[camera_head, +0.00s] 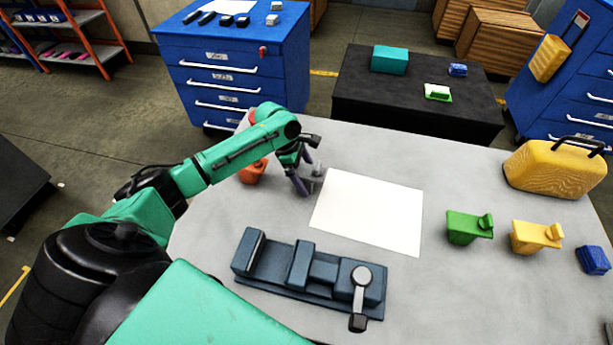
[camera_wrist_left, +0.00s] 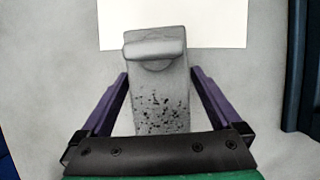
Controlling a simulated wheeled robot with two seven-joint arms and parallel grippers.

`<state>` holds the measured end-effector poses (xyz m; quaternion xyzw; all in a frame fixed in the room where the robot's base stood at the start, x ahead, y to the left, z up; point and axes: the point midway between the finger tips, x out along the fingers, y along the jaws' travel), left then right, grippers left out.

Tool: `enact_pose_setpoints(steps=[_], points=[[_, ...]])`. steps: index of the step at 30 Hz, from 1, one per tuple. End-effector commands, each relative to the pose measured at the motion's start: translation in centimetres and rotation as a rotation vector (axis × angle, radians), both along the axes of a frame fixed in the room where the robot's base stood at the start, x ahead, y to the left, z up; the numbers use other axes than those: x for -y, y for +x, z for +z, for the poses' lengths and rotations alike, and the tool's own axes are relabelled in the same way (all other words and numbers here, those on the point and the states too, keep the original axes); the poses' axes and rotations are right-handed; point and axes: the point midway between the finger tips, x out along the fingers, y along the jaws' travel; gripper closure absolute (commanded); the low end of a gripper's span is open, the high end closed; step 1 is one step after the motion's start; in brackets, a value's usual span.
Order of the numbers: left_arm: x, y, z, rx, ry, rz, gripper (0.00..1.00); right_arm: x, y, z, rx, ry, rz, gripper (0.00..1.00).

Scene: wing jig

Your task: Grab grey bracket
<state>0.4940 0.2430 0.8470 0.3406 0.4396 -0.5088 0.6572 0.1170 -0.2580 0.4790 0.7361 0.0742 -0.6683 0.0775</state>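The grey bracket (camera_wrist_left: 158,95) stands on the grey table beside the white sheet, with its raised lip towards the sheet. In the head view the bracket (camera_head: 318,172) is small and partly hidden by my left gripper (camera_head: 302,180). In the left wrist view my left gripper (camera_wrist_left: 160,75) has its purple fingers spread, one on each side of the bracket. Thin gaps seem to show between fingers and bracket; contact cannot be made out for certain. My right gripper is not in view.
A blue-grey vise (camera_head: 310,272) lies at the table's front. An orange part (camera_head: 254,172) stands left of the gripper. Green (camera_head: 468,227) and yellow (camera_head: 536,237) brackets, a blue block (camera_head: 592,260) and a yellow case (camera_head: 553,168) are at right. The white sheet (camera_head: 368,212) is bare.

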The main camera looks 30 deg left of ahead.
Motion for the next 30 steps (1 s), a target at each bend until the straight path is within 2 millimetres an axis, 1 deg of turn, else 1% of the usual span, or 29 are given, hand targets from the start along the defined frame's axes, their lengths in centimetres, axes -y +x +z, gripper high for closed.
enact_pose_setpoints(steps=[1,2,3,5,6,7,16,20,23,26,29,30], points=[[0.0,0.0,0.0,0.000,0.000,0.000,0.23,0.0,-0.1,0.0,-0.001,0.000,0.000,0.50],[0.0,0.0,0.0,0.000,0.000,0.000,0.34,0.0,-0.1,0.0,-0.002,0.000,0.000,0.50],[0.0,0.0,0.0,0.000,0.000,0.000,0.50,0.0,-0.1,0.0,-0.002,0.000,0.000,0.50],[0.0,0.0,0.0,0.000,0.000,0.000,0.73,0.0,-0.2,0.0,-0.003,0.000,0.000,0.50],[0.0,0.0,0.0,0.000,0.000,0.000,0.88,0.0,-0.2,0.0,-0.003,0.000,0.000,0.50],[0.0,0.0,0.1,0.000,0.000,0.000,0.99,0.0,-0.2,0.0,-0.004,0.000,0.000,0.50],[0.0,0.1,0.4,0.002,0.000,0.000,1.00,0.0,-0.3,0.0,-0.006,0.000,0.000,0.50],[0.0,0.1,1.5,0.004,-0.001,0.000,1.00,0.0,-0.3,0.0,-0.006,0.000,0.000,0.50],[-0.1,0.1,3.4,0.006,0.000,-0.001,1.00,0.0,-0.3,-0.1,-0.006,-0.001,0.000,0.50],[-0.1,0.1,6.4,0.008,0.000,-0.001,1.00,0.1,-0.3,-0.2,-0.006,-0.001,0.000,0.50],[0.0,0.2,10.0,0.010,-0.002,-0.001,1.00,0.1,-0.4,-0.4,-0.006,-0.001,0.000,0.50],[0.0,0.2,11.5,0.011,-0.001,0.000,1.00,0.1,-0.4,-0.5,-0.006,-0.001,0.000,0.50]])
